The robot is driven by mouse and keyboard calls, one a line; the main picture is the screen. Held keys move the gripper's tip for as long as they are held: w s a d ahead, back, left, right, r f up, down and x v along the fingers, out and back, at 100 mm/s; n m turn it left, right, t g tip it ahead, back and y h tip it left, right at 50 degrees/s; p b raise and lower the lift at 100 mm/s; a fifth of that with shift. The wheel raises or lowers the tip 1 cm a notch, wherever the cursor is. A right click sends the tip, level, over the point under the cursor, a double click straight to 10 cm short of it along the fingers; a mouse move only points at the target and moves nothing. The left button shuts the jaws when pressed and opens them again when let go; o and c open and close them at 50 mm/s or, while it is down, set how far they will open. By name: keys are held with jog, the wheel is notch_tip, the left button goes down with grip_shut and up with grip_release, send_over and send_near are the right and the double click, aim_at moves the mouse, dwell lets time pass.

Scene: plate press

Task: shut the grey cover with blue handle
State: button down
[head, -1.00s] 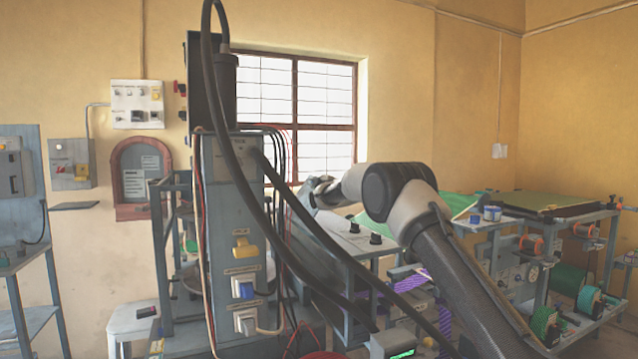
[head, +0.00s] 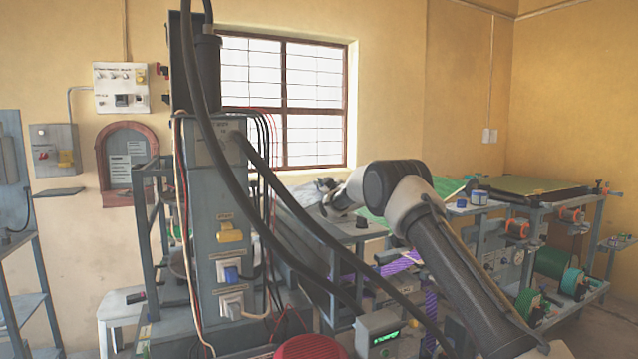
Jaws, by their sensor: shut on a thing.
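My gripper (head: 326,189) is at the end of my arm, at mid-height near the picture's centre, below the window's right side. It is small and seen from behind, by the rear end of a grey bench top (head: 345,231). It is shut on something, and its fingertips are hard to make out. A dark grey sloping panel (head: 300,226) lies just left of and below it; I cannot tell whether this is the grey cover. The blue handle is not visible, and my gripper and wrist hide that spot.
A grey column (head: 212,190) with thick black cables stands at centre left. A black knob (head: 361,222) is on the bench. A green-lit meter box (head: 382,335) and red round object (head: 310,346) are low in front. A machine with green spools (head: 526,303) stands right.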

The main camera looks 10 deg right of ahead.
jog(key=shift+d+f, duration=0.2)
jog(key=shift+f, duration=0.1)
jog(key=c, duration=1.7)
grip_release()
jog(key=shift+o, duration=0.8)
jog(key=shift+r, duration=0.25)
jog(key=shift+d, duration=0.1)
jog(key=v, duration=1.2)
jog(key=shift+w, duration=0.1)
